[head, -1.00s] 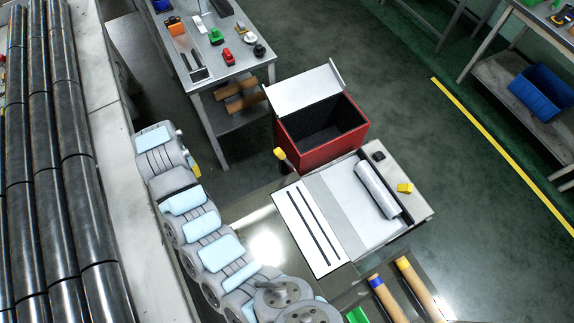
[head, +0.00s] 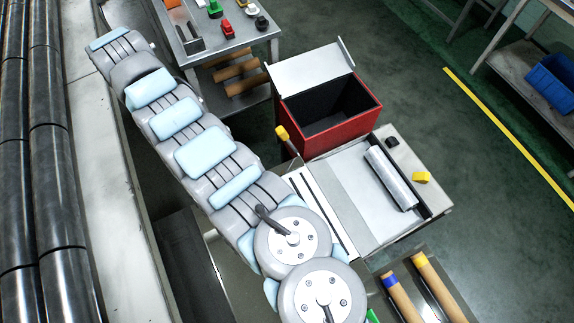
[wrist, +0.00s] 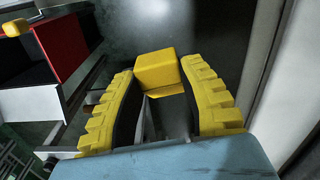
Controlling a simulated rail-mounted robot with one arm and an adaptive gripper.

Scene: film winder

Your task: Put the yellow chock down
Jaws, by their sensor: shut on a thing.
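My gripper (wrist: 160,80) shows in the wrist view with its yellow ribbed fingers shut on the yellow chock (wrist: 158,68). The chock is a blocky yellow piece held between the fingertips, with a smooth face towards the camera. Dark floor shows behind it. I see no surface touching it. In the head view the gripper and the held chock are not visible; the far end of my arm is at the upper left.
A red bin (head: 347,122) with a raised white lid stands right of my arm. Steel rollers (head: 45,190) line the left.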

